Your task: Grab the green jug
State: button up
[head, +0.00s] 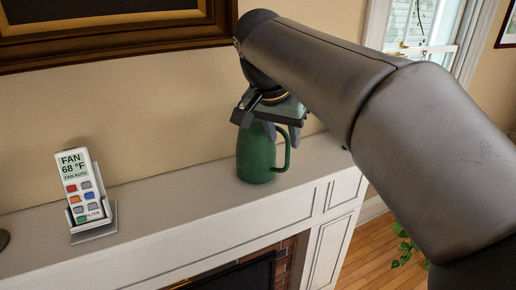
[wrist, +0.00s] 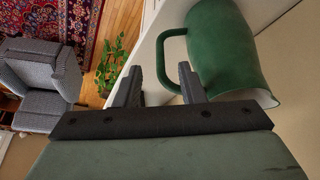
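The green jug (head: 256,155) stands upright on the white mantel, with its handle to the right in the head view. It also shows at the upper right of the wrist view (wrist: 228,50), where its handle curves to the left. My gripper (head: 284,142) is over the jug's upper right side, pointing down, and hides the jug's top in the head view. In the wrist view my gripper (wrist: 159,72) is open, with a gap between its two fingers. The handle shows between the fingertips, the right finger overlapping the jug's side. I cannot tell whether they touch it.
The white mantel (head: 180,217) is clear between the jug and a remote in a stand (head: 85,190) at left. A picture frame (head: 110,35) hangs on the wall above. Below are a plant (wrist: 112,62), a grey armchair (wrist: 42,80) and a patterned rug (wrist: 75,22).

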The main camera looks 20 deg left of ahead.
aim_at(286, 148)
jog(key=shift+w+p+x, duration=0.2)
jog(key=shift+p+x, duration=0.35)
jog(key=shift+x, duration=2.1)
jog(key=shift+r, duration=0.1)
grip_shut()
